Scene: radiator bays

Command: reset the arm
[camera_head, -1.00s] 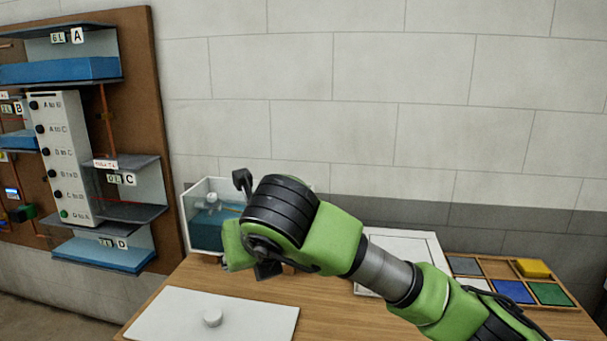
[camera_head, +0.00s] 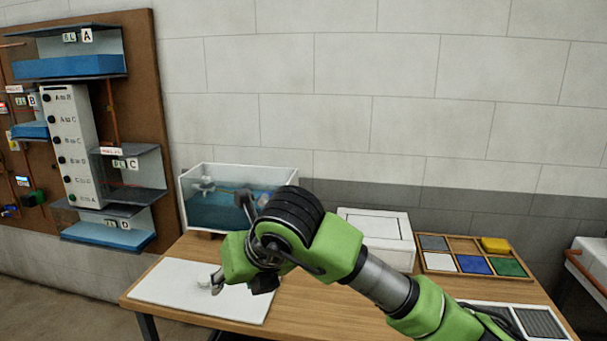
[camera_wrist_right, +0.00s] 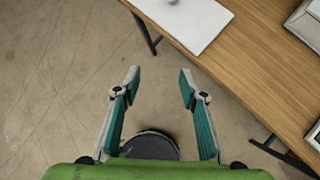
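My right arm (camera_head: 380,285) comes in from the lower right in the head view and bends over the table. Its green and black wrist (camera_head: 285,220) hides part of the tank and the table; the fingers are mostly hidden there. In the right wrist view my right gripper (camera_wrist_right: 158,78) is open, its two teal-lined fingers apart with nothing between the tips. Below them shows bare floor, with the table edge beyond. A dark round shape (camera_wrist_right: 152,146) lies low between the finger bases. My left gripper is in neither view.
The wooden table (camera_head: 320,310) bears a white board (camera_head: 175,287) with a knob, a water tank (camera_head: 215,215), a white box (camera_head: 370,225) and a tray of coloured tiles (camera_head: 462,238). A brown panel (camera_head: 140,120) with shelves stands left. Free floor shows at lower left.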

